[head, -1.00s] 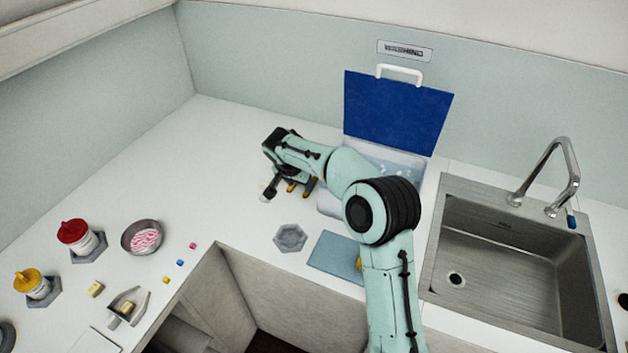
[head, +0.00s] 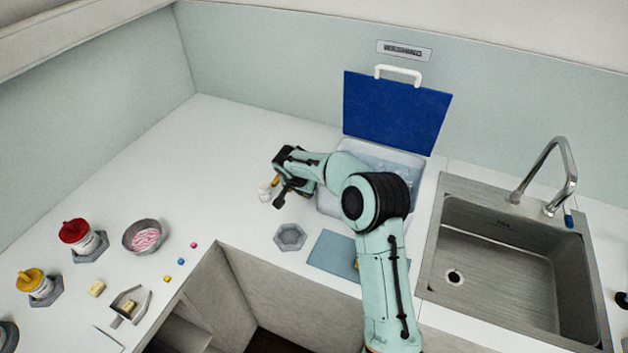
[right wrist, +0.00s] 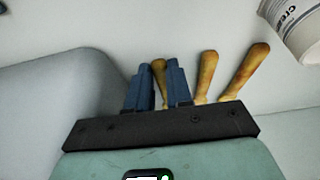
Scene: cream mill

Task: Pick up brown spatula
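Brown wooden handles show in the right wrist view: one handle (right wrist: 159,80) lies between my blue fingertips, and two more, a middle handle (right wrist: 206,75) and a right handle (right wrist: 246,70), lie to the right. The tool heads are hidden below my gripper, so I cannot tell which handle is the spatula's. My right gripper (right wrist: 158,72) has its fingers close together around the left handle; whether they press on it is unclear. In the head view my right gripper (head: 286,192) is mostly hidden by its wrist, left of the clear bin. My left gripper is not in view.
A white cup (right wrist: 297,27) marked "cream" stands near the handles. The clear bin (head: 330,205) with a raised blue lid (head: 395,110) stands behind my arm. A grey hexagonal holder (head: 290,237) and blue mat (head: 333,253) lie in front. The sink (head: 505,270) is right.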

